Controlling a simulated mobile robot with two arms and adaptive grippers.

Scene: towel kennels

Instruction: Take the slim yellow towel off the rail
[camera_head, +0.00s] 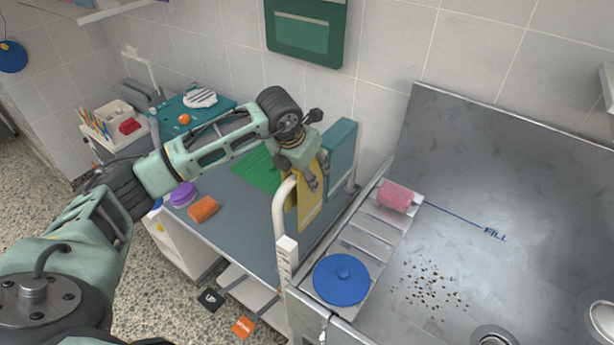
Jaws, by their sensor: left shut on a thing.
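The slim yellow towel (310,203) hangs upright at the white rail (280,215), near the right end of the blue-grey counter. A wider teal towel (342,155) hangs just behind it on the same rail. My left gripper (309,175) comes down from above and is shut on the upper part of the yellow towel. The gripper hides the towel's top edge, so I cannot tell whether it is clear of the rail. My right gripper does not show.
A steel sink (460,225) lies to the right, with a blue lid (341,279) and a pink roll (396,196) on its slatted ledge. An orange sponge (204,208) and a purple item (183,194) sit on the counter (235,232). A green box (305,35) is on the wall.

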